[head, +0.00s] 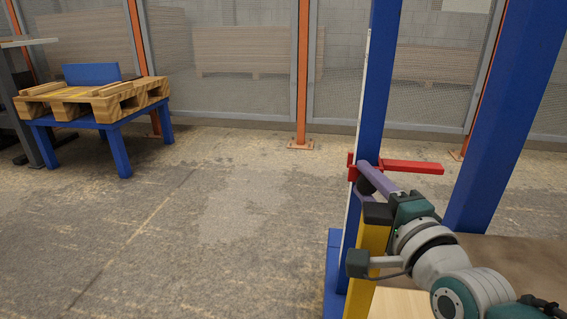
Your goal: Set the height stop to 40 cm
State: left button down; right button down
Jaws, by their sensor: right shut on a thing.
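The red height stop (413,167) sits on a blue upright post (374,95), with its bar pointing right. A pale scale strip (361,90) runs up the post's left edge; its marks are too small to read. My right gripper (364,185) is at the post, with its purple fingers just below the red bar. It is shut on the height stop, at a dark part between the fingers. The fingers and wrist hide some of the stop and post. My left gripper is out of view.
A yellow post (368,262) stands close below my right gripper. A thick blue beam (505,120) rises at the right, by a brown surface (520,255). A wooden pallet (95,98) rests on a blue stand at the far left. The middle floor is clear before the mesh fence.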

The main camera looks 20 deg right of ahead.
jog(key=shift+f, duration=0.4)
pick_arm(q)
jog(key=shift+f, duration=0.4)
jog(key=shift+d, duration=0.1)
pick_arm(e)
jog(key=shift+c, duration=2.3)
grip_release()
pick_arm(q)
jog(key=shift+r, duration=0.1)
pick_arm(e)
jog(key=shift+s+a+r, duration=0.1)
jog(key=shift+s+r, duration=0.05)
jog(key=shift+s, duration=0.2)
pick_arm(q)
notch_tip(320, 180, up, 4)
jog(key=p, duration=0.4)
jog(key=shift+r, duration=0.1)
pick_arm(e)
jog(key=s+a, duration=0.1)
jog(key=s, duration=0.8)
jog(key=shift+a, duration=0.2)
